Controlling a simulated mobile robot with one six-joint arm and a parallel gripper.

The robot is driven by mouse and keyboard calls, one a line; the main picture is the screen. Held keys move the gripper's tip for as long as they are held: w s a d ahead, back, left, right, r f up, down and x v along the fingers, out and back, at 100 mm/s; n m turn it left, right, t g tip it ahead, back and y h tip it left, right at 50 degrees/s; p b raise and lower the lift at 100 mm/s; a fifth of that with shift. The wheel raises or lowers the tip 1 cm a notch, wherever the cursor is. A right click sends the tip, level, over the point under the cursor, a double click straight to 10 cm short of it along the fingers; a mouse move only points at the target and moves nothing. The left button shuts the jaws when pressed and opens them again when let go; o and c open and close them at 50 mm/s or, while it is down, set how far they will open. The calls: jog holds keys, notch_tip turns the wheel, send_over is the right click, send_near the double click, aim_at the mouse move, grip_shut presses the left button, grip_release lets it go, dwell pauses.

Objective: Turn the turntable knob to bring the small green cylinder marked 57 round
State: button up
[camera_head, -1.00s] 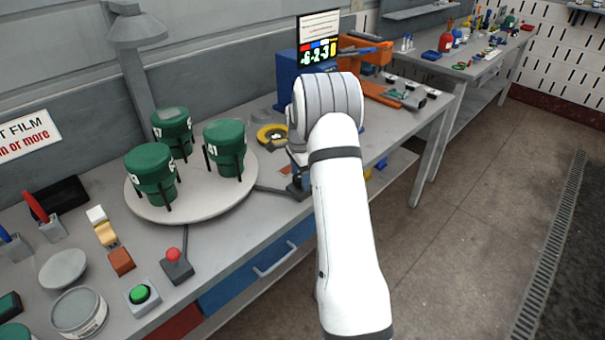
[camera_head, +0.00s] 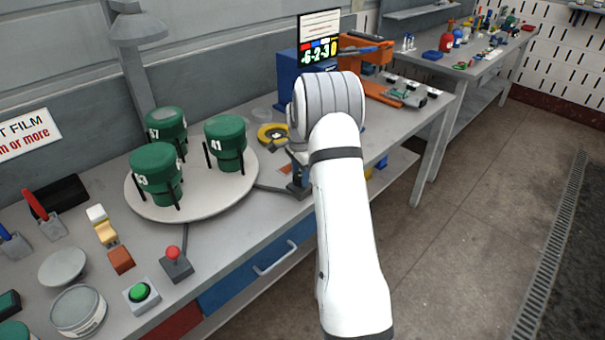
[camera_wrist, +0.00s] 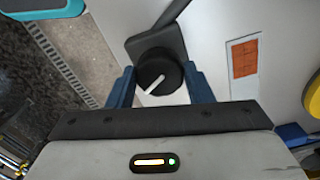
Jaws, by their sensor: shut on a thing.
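The round white turntable (camera_head: 208,200) carries three green cylinders. The one marked 41 (camera_head: 226,145) stands at the right, and one whose mark seems to end in 3 (camera_head: 156,175) at the front. The back-left one (camera_head: 167,125) shows a mark ending in 7; its first digit is unclear. In the wrist view, the black knob (camera_wrist: 160,70) with a white pointer line sits between the blue fingers of my gripper (camera_wrist: 160,82), which is shut on it. In the head view, my arm hides most of the gripper and the knob, right of the turntable.
A red-topped joystick box (camera_head: 176,262) and a green button box (camera_head: 141,296) stand in front of the turntable. A yellow tape roll (camera_head: 272,134) lies behind my gripper. A blue stand with a screen (camera_head: 319,38) is beyond my arm.

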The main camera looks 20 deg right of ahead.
aim_at(300, 175)
jog(key=o, duration=0.9)
jog(key=shift+w, duration=0.3)
jog(key=shift+c, duration=0.2)
jog(key=shift+o, duration=0.6)
jog(key=shift+s, duration=0.1)
jog(key=shift+r, duration=0.1)
notch_tip(300, 175, up, 8)
jog(key=shift+f+b, duration=0.15)
jog(key=shift+b, duration=0.4)
